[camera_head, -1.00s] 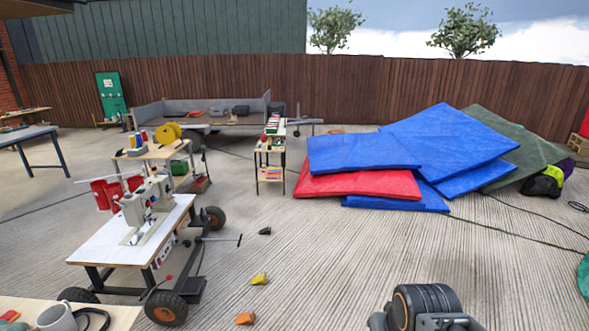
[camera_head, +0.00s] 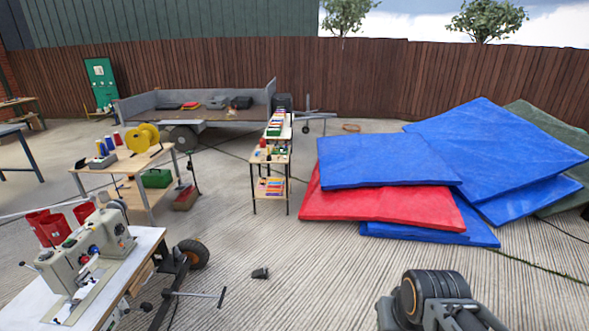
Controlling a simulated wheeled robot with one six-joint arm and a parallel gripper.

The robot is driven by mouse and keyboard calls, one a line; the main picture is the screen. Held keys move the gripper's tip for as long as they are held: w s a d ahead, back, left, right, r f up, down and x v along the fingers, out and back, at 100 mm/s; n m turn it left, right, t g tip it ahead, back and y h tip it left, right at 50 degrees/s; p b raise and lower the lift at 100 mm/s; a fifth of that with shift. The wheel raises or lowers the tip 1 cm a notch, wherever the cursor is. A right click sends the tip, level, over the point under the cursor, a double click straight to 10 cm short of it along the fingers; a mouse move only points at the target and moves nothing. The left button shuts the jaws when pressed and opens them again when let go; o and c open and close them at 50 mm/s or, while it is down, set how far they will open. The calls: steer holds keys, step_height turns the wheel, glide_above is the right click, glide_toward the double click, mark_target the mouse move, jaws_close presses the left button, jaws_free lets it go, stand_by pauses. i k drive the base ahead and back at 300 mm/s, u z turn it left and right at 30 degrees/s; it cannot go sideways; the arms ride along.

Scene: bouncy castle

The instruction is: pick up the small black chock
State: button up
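The small black chock (camera_head: 260,273) lies on the ridged ground, a little left of the picture's middle, to the right of the sewing table's wheel. It stands clear of other things. Part of my arm shows at the bottom right edge, to the right of the chock and nearer to me. The fingers of my gripper are not in the picture.
A wheeled table (camera_head: 122,262) with a sewing machine (camera_head: 88,250) stands at the lower left, its wheel (camera_head: 193,254) and tow bar (camera_head: 197,293) beside the chock. A narrow shelf (camera_head: 271,160) stands beyond. Blue mats (camera_head: 385,160) and a red mat (camera_head: 385,207) lie right. Ground right of the chock is clear.

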mark_target(260, 274)
steer(key=i, duration=2.35)
steer(key=u, duration=1.65)
steer(key=i, duration=1)
